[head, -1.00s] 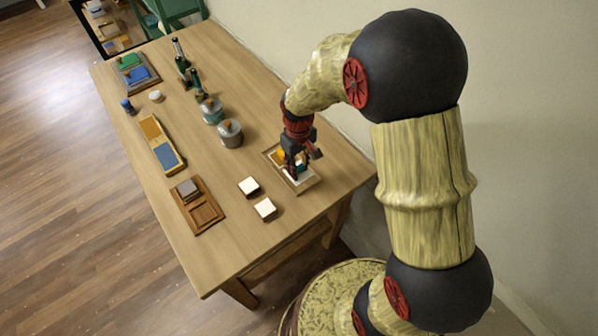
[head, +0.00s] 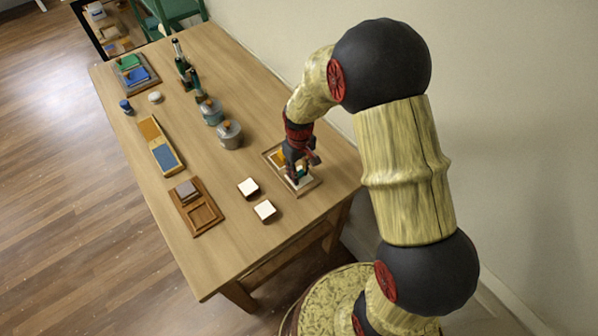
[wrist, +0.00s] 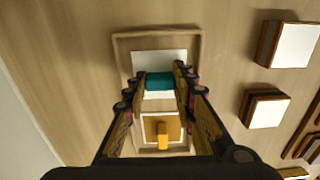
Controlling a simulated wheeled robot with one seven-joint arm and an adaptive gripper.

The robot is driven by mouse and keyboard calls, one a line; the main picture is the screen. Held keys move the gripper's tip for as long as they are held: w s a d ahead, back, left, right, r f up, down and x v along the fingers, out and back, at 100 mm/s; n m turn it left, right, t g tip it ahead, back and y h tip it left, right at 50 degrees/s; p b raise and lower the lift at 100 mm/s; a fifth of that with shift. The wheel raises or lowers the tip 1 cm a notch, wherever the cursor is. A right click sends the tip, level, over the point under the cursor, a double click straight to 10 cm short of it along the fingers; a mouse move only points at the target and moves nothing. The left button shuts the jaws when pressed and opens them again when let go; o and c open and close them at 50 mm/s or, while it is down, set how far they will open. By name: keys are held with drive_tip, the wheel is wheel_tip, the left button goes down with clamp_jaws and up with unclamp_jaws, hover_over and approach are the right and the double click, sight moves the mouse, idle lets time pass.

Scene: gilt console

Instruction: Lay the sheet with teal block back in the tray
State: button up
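The tray (wrist: 198,45) is a shallow, light wooden frame near the table's right end; it also shows in the head view (head: 312,187). My gripper (wrist: 160,79) is over it, pointing down, with its fingers on both sides of the teal block (wrist: 160,82) and apparently closed on it. The white sheet (wrist: 158,60) under the teal block shows within the tray's outline, at its far part in the wrist view. Whether it rests on the tray floor I cannot tell. A second pale sheet with a yellow-orange block (wrist: 163,134) lies in the tray's other part.
Two white-topped blocks (head: 248,187) (head: 265,210) stand left of the tray. A brown wooden tray (head: 205,216) and a board with orange and blue panels (head: 167,158) lie farther left. Grey lidded jars (head: 229,134) and dark bottles (head: 180,58) stand behind. The wall is close on the right.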

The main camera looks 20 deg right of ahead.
drive_tip(key=o, duration=0.4)
drive_tip(key=shift+o, duration=0.2)
drive_tip(key=s+r+m+t+p, duration=0.1)
drive_tip(key=s+r, duration=0.3)
drive_tip(key=r, duration=1)
drive_tip(key=s+r+m+t+p, duration=0.15)
drive_tip(key=s+r, duration=0.35)
drive_tip(key=r, duration=0.9)
drive_tip(key=s+r+t, duration=0.1)
drive_tip(key=s+r, duration=0.2)
drive_tip(key=s, duration=0.3)
drive_tip(key=s+r+m+t, duration=0.1)
drive_tip(key=s+r+t, duration=0.1)
drive_tip(key=s, duration=0.5)
drive_tip(key=shift+r, duration=0.75)
drive_tip(key=shift+f, duration=0.1)
wheel_tip(320, 180, down, 3)
drive_tip(key=b, duration=0.3)
